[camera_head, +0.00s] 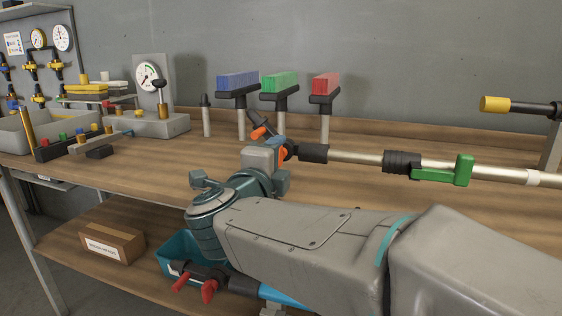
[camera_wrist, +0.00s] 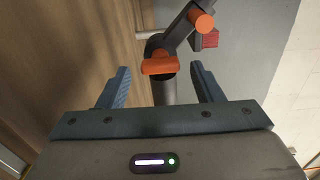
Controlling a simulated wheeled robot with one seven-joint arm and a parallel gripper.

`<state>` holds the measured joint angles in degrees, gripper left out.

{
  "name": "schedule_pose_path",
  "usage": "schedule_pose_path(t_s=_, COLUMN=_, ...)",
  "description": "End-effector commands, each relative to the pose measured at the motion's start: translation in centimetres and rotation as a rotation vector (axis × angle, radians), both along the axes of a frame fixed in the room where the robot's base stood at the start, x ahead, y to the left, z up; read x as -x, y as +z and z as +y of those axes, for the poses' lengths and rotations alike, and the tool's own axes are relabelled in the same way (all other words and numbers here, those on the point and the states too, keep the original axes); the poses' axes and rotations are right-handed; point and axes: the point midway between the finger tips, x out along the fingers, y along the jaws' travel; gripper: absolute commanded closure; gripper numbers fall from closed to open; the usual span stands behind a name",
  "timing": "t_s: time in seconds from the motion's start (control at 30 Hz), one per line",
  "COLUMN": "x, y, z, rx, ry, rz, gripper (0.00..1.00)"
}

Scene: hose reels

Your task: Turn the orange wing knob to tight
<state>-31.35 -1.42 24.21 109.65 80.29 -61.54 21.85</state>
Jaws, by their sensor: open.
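The orange wing knob (camera_wrist: 160,65) sits on the dark end of a pipe in the wrist view, just ahead of and between my fingertips. It also shows in the head view (camera_head: 283,155), partly hidden behind my gripper (camera_head: 276,146). My gripper (camera_wrist: 163,80) is open, one finger on each side of the pipe end, with a gap to each side of the knob. A dark handle with an orange tip (camera_wrist: 201,20) rises above the knob; the tip also shows in the head view (camera_head: 257,132).
A metal pipe (camera_head: 355,158) with a green lever (camera_head: 462,170) runs right above the bench. Blue (camera_head: 237,81), green (camera_head: 280,83) and red (camera_head: 325,83) blocks stand on posts behind. A yellow-ended bar (camera_head: 495,104) is at right. A cardboard box (camera_head: 105,243) sits on the lower shelf.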

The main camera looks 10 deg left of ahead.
Motion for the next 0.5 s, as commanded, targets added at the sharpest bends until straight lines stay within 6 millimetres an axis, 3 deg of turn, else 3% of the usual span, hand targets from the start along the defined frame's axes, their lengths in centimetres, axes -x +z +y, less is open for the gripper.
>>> schedule_pose_path(t_s=0.17, x=2.6, y=0.4, z=0.2, rx=0.001, ry=0.004, rz=-0.002, gripper=0.40)
schedule_pose_path(t_s=0.5, x=10.2, y=0.3, z=0.9, rx=0.001, ry=0.005, rz=-0.001, gripper=0.40)
